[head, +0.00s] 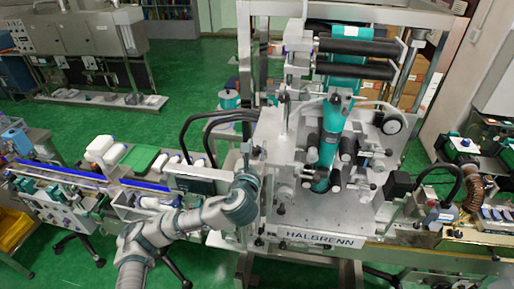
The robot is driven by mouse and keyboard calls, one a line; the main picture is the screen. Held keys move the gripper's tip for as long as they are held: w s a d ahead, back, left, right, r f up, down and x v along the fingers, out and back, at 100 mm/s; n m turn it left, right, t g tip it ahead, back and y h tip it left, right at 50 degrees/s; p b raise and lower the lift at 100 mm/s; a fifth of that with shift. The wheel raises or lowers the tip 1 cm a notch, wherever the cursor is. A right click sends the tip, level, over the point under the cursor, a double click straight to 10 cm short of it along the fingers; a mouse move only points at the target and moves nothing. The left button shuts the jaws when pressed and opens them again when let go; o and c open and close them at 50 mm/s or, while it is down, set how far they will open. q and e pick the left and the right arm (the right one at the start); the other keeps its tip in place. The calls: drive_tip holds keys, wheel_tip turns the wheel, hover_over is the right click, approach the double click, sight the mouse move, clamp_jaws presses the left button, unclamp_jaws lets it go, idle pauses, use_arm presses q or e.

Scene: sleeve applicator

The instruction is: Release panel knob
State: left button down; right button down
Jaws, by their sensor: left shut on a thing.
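The sleeve applicator (325,212), a grey machine marked HALBRENN with a teal sleeve web, stands right of centre. A panel (196,179) with a dark face sits at its left side, above the conveyor. My left arm comes up from the bottom left, and my left gripper (247,157) is at the machine's left edge, just right of the panel. It is shut on the panel knob, which is small and mostly hidden by the gripper. My right gripper is not in view.
A conveyor (75,177) with blue rails and white bottles runs in from the left. Black cables arch above the panel. A machine post stands close to my left gripper. Another conveyor unit (480,222) is at the right. Green floor (190,85) is open behind.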

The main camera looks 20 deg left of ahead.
use_arm(q)
drive_tip(key=n+g+y, duration=0.1)
drive_tip(key=y, duration=0.1)
drive_tip(key=n+g+y, duration=0.1)
drive_tip(key=n+y, duration=0.1)
drive_tip(key=y, duration=0.1)
drive_tip(key=n+g+y, duration=0.1)
drive_tip(key=n+y, duration=0.1)
drive_tip(key=shift+d+f+y, duration=0.1)
drive_tip(key=shift+f+y, duration=0.15)
drive_tip(key=shift+y, duration=0.05)
drive_tip(key=shift+n+g+y, duration=1.1)
drive_tip(key=shift+n+y, duration=0.2)
drive_tip(key=shift+y, duration=0.2)
drive_tip(key=shift+s+y, duration=0.1)
drive_tip(key=shift+y, duration=0.2)
drive_tip(key=c, duration=0.8)
unclamp_jaws()
drive_tip(key=shift+s+r, duration=0.1)
drive_tip(key=shift+s+d, duration=0.1)
drive_tip(key=shift+d, duration=0.15)
drive_tip(key=v, duration=1.1)
drive_tip(key=shift+s+d+r, duration=0.1)
drive_tip(key=shift+s+d, duration=0.1)
drive_tip(key=shift+d, duration=0.1)
drive_tip(key=shift+a, duration=0.2)
